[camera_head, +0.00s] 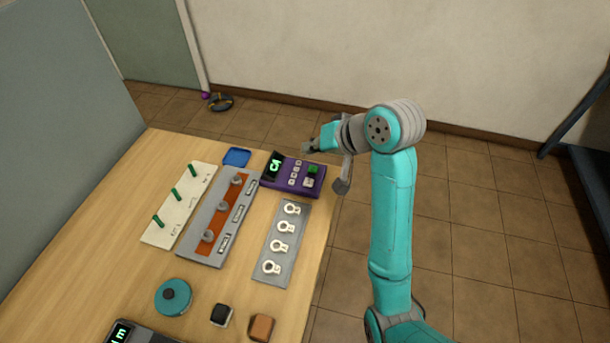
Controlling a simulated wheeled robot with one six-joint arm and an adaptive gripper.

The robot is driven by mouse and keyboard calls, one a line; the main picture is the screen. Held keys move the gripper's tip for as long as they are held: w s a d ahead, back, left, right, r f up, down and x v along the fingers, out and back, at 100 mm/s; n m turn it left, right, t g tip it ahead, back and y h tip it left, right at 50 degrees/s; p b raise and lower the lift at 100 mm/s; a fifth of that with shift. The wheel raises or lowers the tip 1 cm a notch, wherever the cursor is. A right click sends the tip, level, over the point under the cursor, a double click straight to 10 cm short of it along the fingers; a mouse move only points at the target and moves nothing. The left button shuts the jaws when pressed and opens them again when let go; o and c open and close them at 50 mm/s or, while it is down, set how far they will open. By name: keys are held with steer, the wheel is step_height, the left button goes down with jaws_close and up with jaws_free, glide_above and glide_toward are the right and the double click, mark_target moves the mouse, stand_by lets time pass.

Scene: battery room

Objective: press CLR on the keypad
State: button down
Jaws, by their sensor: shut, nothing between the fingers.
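The purple keypad (280,185) lies at the far right part of the wooden table. It has a dark display with green characters, several small pale keys, a green key (313,169) and a light key (308,182) at its right side. The key labels are too small to read, so I cannot tell which one is CLR. My gripper (306,148) is shut and empty, over the keypad's far right corner. I cannot tell its height above the keypad or whether it touches it.
Near the keypad are a blue tray (237,157), a grey plate with white rings (263,272), a grey-and-orange fixture (195,250) and a cream board with green pegs (157,233). A teal round lidded thing (173,297), a black block (221,315) and a brown block (261,327) stand nearer.

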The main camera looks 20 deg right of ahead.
mark_target(311, 183)
stand_by(0.4)
steer(key=shift+f, duration=4.35)
steer(key=shift+f, duration=0.2)
steer(key=shift+f, duration=0.2)
steer(key=shift+f, duration=0.45)
steer(key=shift+r, duration=0.85)
steer(key=shift+r, duration=2.5)
